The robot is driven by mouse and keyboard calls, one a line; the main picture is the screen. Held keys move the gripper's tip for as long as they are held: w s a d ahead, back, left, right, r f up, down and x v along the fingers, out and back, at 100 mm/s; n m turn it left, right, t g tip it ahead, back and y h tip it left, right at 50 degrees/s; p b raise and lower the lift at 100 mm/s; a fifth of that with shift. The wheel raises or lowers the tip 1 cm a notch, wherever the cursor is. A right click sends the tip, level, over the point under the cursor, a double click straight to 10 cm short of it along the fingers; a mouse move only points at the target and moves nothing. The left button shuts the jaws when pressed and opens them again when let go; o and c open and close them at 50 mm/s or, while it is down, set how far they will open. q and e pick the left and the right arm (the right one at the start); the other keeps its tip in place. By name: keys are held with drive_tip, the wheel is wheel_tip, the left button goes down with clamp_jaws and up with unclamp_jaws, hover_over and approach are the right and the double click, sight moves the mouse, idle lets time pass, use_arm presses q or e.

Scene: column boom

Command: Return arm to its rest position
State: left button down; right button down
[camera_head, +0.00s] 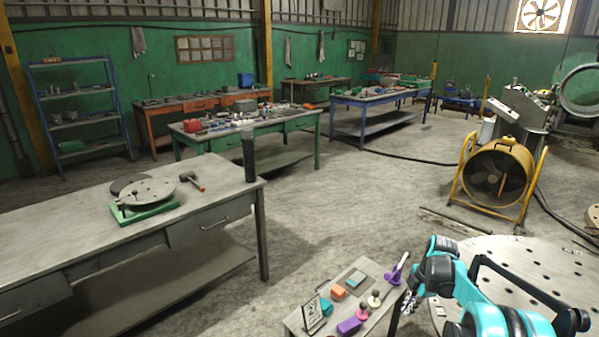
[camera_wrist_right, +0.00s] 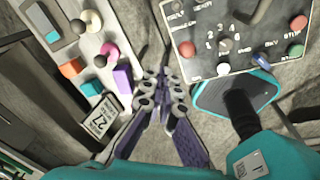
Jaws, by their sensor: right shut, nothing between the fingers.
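My right arm, teal and black, comes in at the lower right of the head view. Its gripper (camera_head: 408,302) hangs beside the right edge of a small light table (camera_head: 378,314). In the right wrist view the purple-and-grey fingers of the right gripper (camera_wrist_right: 163,72) are together with nothing between them. They point into the gap between the small table (camera_wrist_right: 88,48) and a control panel (camera_wrist_right: 240,40), apart from the items on the table. My left gripper is in neither view.
The small table holds a number card (camera_head: 312,314), a purple block (camera_head: 348,326) and an orange block (camera_head: 338,292). A round perforated metal table (camera_head: 535,265) stands close by my right arm. A grey workbench (camera_head: 90,225) is at left, a yellow fan (camera_head: 495,172) at right.

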drive_tip(key=s+a+r+m+t+h, duration=0.1)
drive_tip(key=s+a+r+m+t, duration=0.2)
drive_tip(key=s+a+r+m, duration=0.85)
drive_tip(key=s+a+m+t, duration=0.1)
drive_tip(key=s+a+m, duration=0.3)
drive_tip(key=s, duration=0.3)
drive_tip(key=s+a+f+m+t, duration=0.1)
drive_tip(key=s+a+m, duration=0.3)
drive_tip(key=s, duration=0.4)
drive_tip(key=shift+s+a+t+h, duration=0.3)
drive_tip(key=shift+a+t, duration=0.05)
drive_tip(key=shift+t, duration=0.05)
